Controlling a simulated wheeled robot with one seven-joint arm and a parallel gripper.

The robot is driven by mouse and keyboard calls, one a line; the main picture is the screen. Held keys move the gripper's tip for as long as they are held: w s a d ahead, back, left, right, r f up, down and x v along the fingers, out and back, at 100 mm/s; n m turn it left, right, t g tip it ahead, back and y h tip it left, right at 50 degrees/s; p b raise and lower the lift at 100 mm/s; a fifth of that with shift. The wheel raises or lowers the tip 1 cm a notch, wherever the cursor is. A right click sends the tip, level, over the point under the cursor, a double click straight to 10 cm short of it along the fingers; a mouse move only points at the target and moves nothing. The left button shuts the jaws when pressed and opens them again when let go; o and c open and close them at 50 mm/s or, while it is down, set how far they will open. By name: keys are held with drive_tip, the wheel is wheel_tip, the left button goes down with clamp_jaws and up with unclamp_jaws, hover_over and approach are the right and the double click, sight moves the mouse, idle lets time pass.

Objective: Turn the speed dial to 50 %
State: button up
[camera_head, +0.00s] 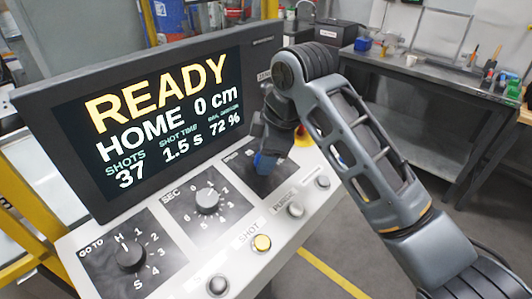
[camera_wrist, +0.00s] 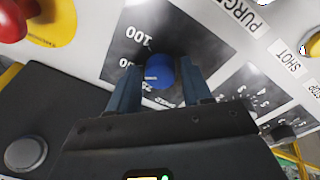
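The speed dial is a blue knob (camera_wrist: 160,70) on a black plate with a printed scale; 100 is legible beside it in the wrist view. In the head view, my gripper (camera_head: 265,160) is over the dial's plate and hides most of it; a bit of blue shows. In the wrist view, the two fingers of my gripper (camera_wrist: 161,82) stand on either side of the knob, very close to it. I cannot tell whether both touch it. The knob's pointer is not clear. The display (camera_head: 165,115) reads READY, HOME, 0 cm, 37 shots, 1.5 s and 72 %.
The sloping panel also bears a GO TO dial (camera_head: 131,255), a SEC dial (camera_head: 207,199), a yellow SHOT button (camera_head: 262,243) and a PURGE button (camera_head: 296,209). A red button (camera_wrist: 12,20) on yellow is near my gripper. A workbench (camera_head: 440,78) stands behind.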

drive_tip(key=shift+o, duration=1.1)
drive_tip(key=b+v, duration=0.1)
drive_tip(key=v, duration=0.6)
drive_tip(key=shift+r, duration=0.4)
drive_tip(key=shift+s+d, duration=0.1)
drive_tip(key=shift+s, duration=0.05)
